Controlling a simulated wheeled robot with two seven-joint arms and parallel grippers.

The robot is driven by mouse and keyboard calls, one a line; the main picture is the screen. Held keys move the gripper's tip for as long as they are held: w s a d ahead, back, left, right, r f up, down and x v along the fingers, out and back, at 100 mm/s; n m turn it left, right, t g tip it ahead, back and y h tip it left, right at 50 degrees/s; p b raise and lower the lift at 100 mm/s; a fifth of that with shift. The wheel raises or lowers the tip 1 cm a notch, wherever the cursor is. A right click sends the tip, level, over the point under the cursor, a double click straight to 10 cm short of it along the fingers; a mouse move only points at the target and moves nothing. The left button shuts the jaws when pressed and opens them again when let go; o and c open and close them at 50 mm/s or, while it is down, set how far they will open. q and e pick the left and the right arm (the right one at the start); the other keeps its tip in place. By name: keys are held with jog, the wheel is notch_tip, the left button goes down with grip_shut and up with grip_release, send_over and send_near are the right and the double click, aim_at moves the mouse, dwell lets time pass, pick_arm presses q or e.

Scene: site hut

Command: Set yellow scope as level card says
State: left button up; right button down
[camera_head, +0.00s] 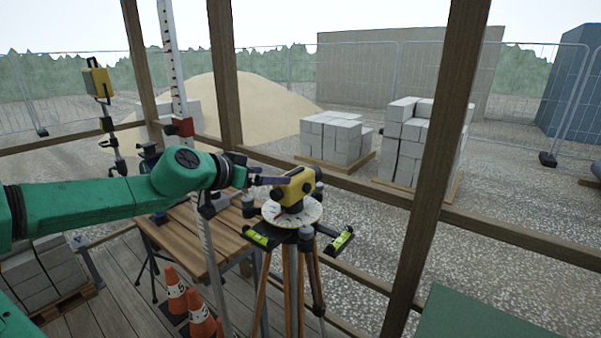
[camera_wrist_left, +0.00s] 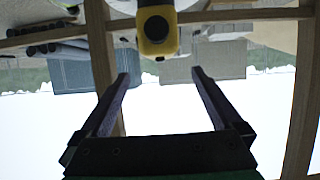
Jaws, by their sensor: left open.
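The yellow scope (camera_head: 294,187) sits on a round white dial (camera_head: 292,212) with a red mark, on top of a tripod (camera_head: 291,275). Two green bubble vials, the left (camera_head: 257,238) and the right (camera_head: 343,240), flank the dial. My left gripper (camera_head: 268,181) reaches in from the left, its fingertips close to the scope's left end; contact cannot be told. In the left wrist view the gripper (camera_wrist_left: 157,76) is open and empty, with the scope (camera_wrist_left: 158,30) just beyond the fingertips. No level card can be made out. My right gripper is not in view.
A wooden table (camera_head: 181,238) stands behind the tripod, with a graduated staff (camera_head: 172,55) near it. Orange cones (camera_head: 201,318) stand on the floor. Wooden posts (camera_head: 436,165) and rails frame the hut. A green panel (camera_head: 480,322) is at the lower right.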

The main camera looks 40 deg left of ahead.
aim_at(294, 172)
pick_arm(q)
jog(key=p+x, duration=0.2)
jog(key=x, duration=0.1)
jog(key=shift+r, duration=0.15)
jog(key=p+x, duration=0.1)
jog(key=x, duration=0.4)
jog(key=shift+w+a+f+p, duration=0.1)
jog(key=shift+f+p, duration=0.15)
jog(key=shift+p, duration=0.05)
jog(key=shift+d+p+x, duration=0.2)
jog(key=shift+p+x, duration=0.5)
jog(key=shift+x, duration=0.35)
jog(key=shift+w+d+r+p, duration=0.1)
jog(key=shift+p, duration=0.25)
jog(key=shift+w+a+f+p, duration=0.25)
jog(key=shift+w+f+p, duration=0.05)
jog(key=shift+p, duration=0.25)
jog(key=shift+w+a+f, duration=0.1)
jog(key=shift+w+f, duration=0.05)
jog(key=shift+w, duration=0.05)
jog(key=shift+s, duration=0.1)
grip_shut()
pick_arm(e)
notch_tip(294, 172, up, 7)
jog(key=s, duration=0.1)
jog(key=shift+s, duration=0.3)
